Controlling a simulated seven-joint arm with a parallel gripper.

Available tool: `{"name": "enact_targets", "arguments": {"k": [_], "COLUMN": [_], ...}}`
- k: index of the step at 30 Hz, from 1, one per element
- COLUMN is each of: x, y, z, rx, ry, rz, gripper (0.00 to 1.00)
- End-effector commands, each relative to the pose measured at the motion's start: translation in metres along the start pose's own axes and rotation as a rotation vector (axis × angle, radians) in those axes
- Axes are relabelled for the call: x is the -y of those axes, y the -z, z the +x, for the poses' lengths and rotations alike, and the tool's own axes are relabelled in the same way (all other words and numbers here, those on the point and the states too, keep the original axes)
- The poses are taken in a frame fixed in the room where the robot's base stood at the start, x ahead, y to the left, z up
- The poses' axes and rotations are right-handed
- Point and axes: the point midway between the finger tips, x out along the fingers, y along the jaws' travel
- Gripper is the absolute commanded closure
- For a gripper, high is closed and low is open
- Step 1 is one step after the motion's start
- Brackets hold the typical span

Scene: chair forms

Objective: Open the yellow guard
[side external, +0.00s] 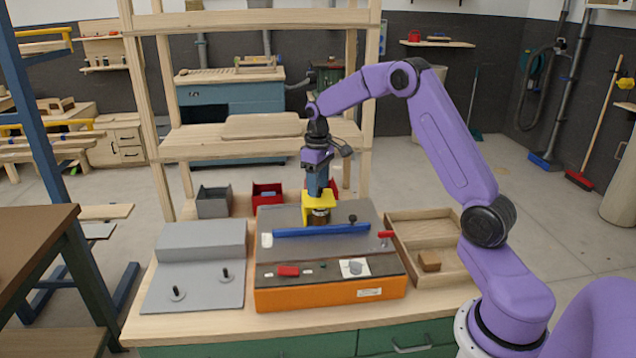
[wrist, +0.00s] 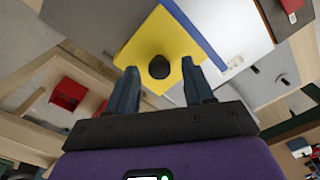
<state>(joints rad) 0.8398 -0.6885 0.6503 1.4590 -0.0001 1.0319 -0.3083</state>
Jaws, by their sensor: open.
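The yellow guard (side external: 308,214) stands over a dark round part on the grey top of an orange-fronted machine (side external: 330,292), behind a blue fence (side external: 322,231). In the wrist view the guard (wrist: 163,36) is a flat yellow plate with a dark round knob (wrist: 159,67) on it. My gripper (side external: 318,194) points down just above the guard and hides part of it. In the wrist view my gripper (wrist: 160,72) is open, with a finger on each side of the knob and gaps between. I cannot tell whether the fingertips touch the guard.
A grey stepped block with two pegs (side external: 195,268) stands left of the machine. A wooden tray (side external: 425,225) with a small brown block (side external: 429,261) is on the right. Grey (side external: 214,202) and red (side external: 267,194) bins stand behind. A wooden shelf frame (side external: 262,137) rises at the back.

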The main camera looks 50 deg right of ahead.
Motion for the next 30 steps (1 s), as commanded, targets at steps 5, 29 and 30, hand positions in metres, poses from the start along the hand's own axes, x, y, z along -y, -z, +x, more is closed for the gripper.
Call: {"name": "enact_targets", "arguments": {"k": [5,29,30], "x": [0.0,0.044,0.047], "y": [0.0,0.062,0.067], "z": [0.0,-0.001,-0.001], "rx": [0.0,-0.002,-0.003], "ry": [0.0,-0.001,-0.001], "rz": [0.0,-0.004,-0.003], "gripper": [0.48,1.0,1.0]}}
